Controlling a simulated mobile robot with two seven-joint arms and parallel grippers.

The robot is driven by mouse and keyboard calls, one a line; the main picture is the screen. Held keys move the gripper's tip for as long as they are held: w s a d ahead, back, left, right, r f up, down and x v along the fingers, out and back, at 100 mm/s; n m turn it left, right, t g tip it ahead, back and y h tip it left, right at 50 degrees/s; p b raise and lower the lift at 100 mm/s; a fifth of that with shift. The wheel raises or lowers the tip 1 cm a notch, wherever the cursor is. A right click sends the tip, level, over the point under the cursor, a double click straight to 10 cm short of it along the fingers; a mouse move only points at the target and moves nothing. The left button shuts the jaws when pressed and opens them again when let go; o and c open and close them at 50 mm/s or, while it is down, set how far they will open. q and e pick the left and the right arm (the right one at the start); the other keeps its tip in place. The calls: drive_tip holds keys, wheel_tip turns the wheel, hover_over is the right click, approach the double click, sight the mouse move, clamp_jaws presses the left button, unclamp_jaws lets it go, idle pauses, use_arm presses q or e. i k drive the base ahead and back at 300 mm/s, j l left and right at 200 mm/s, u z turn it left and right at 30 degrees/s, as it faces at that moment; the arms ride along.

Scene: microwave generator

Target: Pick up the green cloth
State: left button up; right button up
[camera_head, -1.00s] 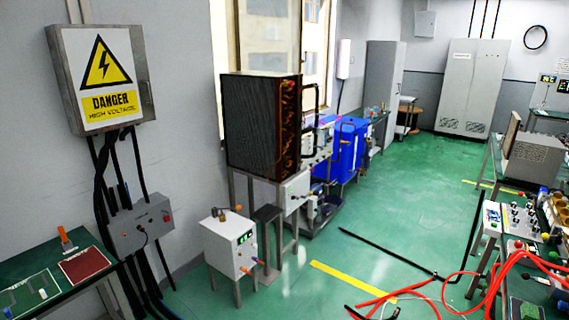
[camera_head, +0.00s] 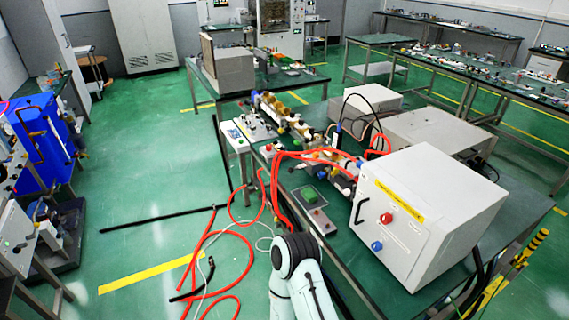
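I cannot make out a green cloth in the head view. Part of my arm, pale with a dark joint, shows at the bottom centre, beside the table's front edge. Neither of my grippers is in view.
The near table (camera_head: 345,240) carries a large white cabinet (camera_head: 430,215) with red and blue knobs. Red hoses (camera_head: 245,262) and a black cable lie on the green floor left of it. The floor (camera_head: 160,180) further left is mostly clear. Blue equipment (camera_head: 42,140) stands at the left.

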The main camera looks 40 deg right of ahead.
sight(308, 194)
drive_tip(key=i+z, duration=0.2)
drive_tip(key=z, duration=0.2)
drive_tip(key=i+z, duration=0.2)
drive_tip(key=z, duration=0.15)
drive_tip(key=i+j+z, duration=0.1)
drive_tip(key=z, duration=0.3)
drive_tip(key=i+j+z, duration=0.15)
drive_tip(key=z, duration=0.2)
drive_tip(key=i+j+z, duration=0.1)
drive_tip(key=i+z, duration=0.2)
drive_tip(key=z, duration=0.15)
drive_tip(key=i+j+z, duration=0.2)
drive_tip(key=z, duration=0.25)
drive_tip(key=i+j+z, duration=0.25)
drive_tip(key=z, duration=0.2)
